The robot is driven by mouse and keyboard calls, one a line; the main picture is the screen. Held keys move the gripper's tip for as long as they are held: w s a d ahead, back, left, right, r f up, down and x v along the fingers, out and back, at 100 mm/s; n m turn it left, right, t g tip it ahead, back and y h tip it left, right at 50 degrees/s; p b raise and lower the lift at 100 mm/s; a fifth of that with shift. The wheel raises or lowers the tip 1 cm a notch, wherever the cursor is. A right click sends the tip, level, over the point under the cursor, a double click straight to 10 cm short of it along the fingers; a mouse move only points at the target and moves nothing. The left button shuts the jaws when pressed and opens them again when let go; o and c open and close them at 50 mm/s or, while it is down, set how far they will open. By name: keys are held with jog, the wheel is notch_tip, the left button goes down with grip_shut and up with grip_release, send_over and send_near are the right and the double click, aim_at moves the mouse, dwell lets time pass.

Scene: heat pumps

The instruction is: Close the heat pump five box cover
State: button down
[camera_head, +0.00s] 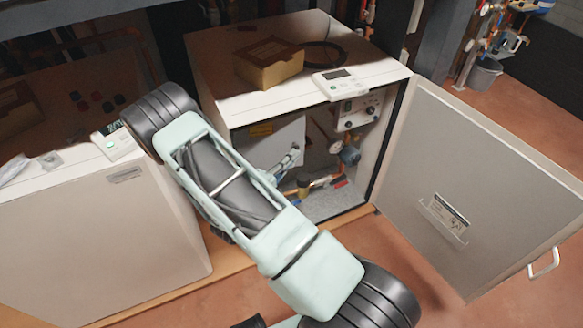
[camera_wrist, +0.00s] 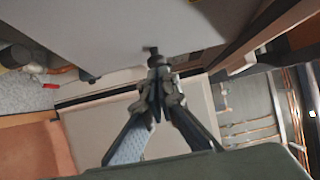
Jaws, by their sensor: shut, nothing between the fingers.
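The open heat pump box (camera_head: 215,70) stands in the middle of the head view. Its cover (camera_head: 480,180), a large grey hinged door with a label pocket, is swung wide open to the right. A white handle (camera_head: 543,263) is at the door's far edge. The box interior (camera_head: 335,205) shows pipes, a gauge and a control panel. My gripper (camera_wrist: 157,62) is shut and empty in the wrist view, close to a pale grey panel (camera_wrist: 110,30); I cannot tell whether it touches.
A cardboard box (camera_head: 268,65), a dark coil (camera_head: 323,54) and a controller (camera_head: 342,84) lie on the open unit. A closed white unit (camera_head: 110,235) stands left. A grey bucket (camera_head: 484,74) is at the back right. Orange floor (camera_head: 400,265) lies clear before the door.

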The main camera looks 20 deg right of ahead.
aim_at(292, 146)
jog(key=shift+w+d, duration=0.1)
jog(key=shift+w, duration=0.1)
jog(key=shift+w+d+r, duration=0.1)
jog(key=shift+w+d, duration=0.05)
jog(key=shift+w, duration=0.2)
jog(key=shift+w+d+n+t+y+p, duration=0.2)
jog(key=shift+w+d+n+t+p, duration=0.1)
jog(key=shift+w+p, duration=0.3)
jog(key=shift+w+d+n+t+y+p, duration=0.2)
jog(key=shift+w+d+t+p, duration=0.15)
jog(key=shift+w, duration=0.3)
jog(key=shift+w+d, duration=0.1)
jog(key=shift+w, duration=0.4)
jog(key=shift+s, duration=0.15)
